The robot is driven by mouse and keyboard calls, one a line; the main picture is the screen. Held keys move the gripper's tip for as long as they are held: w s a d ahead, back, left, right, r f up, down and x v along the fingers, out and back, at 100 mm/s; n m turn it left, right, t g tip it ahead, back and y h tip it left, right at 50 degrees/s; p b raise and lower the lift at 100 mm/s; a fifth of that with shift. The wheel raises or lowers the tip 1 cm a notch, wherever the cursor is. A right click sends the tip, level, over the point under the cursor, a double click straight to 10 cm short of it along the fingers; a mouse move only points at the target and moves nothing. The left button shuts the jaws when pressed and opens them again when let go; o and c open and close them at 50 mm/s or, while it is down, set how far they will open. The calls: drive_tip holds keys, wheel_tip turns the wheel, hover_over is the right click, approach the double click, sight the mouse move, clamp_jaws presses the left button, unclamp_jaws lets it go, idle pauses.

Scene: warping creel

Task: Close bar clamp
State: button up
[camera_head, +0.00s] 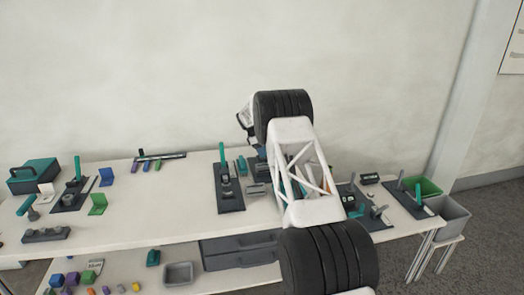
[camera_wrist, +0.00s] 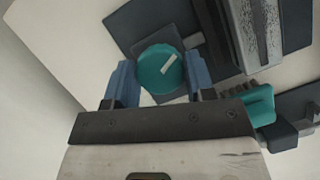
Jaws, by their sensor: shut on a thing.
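In the wrist view, my gripper (camera_wrist: 160,74) has its two blue fingers on either side of a round teal knob (camera_wrist: 158,70) with a white mark. It is shut on this knob, which sits over a dark square base plate (camera_wrist: 140,30). A grey metal bar-shaped part (camera_wrist: 246,28) lies just to the right; I cannot tell whether it belongs to the bar clamp. In the head view my arm hides the gripper and knob. I cannot pick out the bar clamp for certain among the teal-handled fixtures.
The white table (camera_head: 130,220) carries a dark fixture with an upright teal handle (camera_head: 222,155), another at left (camera_head: 77,168), and a teal toolbox (camera_head: 34,176). In the wrist view a teal part (camera_wrist: 256,104) lies near the right finger.

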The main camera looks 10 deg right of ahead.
drive_tip(key=m+g, duration=0.1)
drive_tip(key=m, duration=0.1)
drive_tip(key=m+y, duration=0.1)
drive_tip(key=m, duration=0.2)
drive_tip(key=shift+w+m+g, duration=0.1)
drive_tip(key=shift+m+g, duration=0.2)
drive_tip(key=shift+g, duration=0.1)
drive_tip(key=m+y, duration=0.1)
drive_tip(key=m, duration=0.2)
drive_tip(key=m+g+y, duration=0.1)
drive_tip(key=m, duration=0.2)
drive_tip(key=shift+d, duration=0.15)
drive_tip(key=m+y, duration=0.2)
drive_tip(key=m, duration=0.3)
drive_tip(key=shift+m, duration=0.4)
drive_tip(key=m+y, duration=0.1)
drive_tip(key=m, duration=0.1)
drive_tip(key=m+y, duration=0.1)
drive_tip(key=m, duration=0.2)
drive_tip(key=shift+d+t, duration=0.1)
drive_tip(key=shift+t, duration=0.3)
drive_tip(key=o, duration=0.9)
